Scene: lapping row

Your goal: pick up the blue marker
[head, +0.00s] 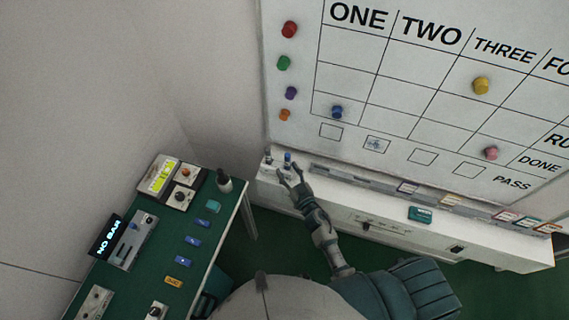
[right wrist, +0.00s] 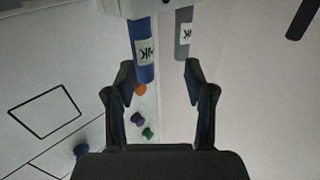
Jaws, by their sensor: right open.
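The blue marker (head: 288,157) stands upright at the left end of the white ledge under the whiteboard. A grey marker (head: 268,157) stands just left of it. My right gripper (head: 289,173) is open and empty, close to both markers. In the right wrist view, the blue marker (right wrist: 143,50) shows near the left fingertip of the gripper (right wrist: 159,74), and the grey marker (right wrist: 183,35) near the right fingertip. Whether either finger touches a marker I cannot tell. My left gripper is not in view.
The whiteboard (head: 385,100) carries several round coloured magnets. A teal eraser-like block (head: 419,214) and small cards lie along the ledge to the right. A green-topped table (head: 150,260) with devices and small blocks stands at left. Green floor lies between table and ledge.

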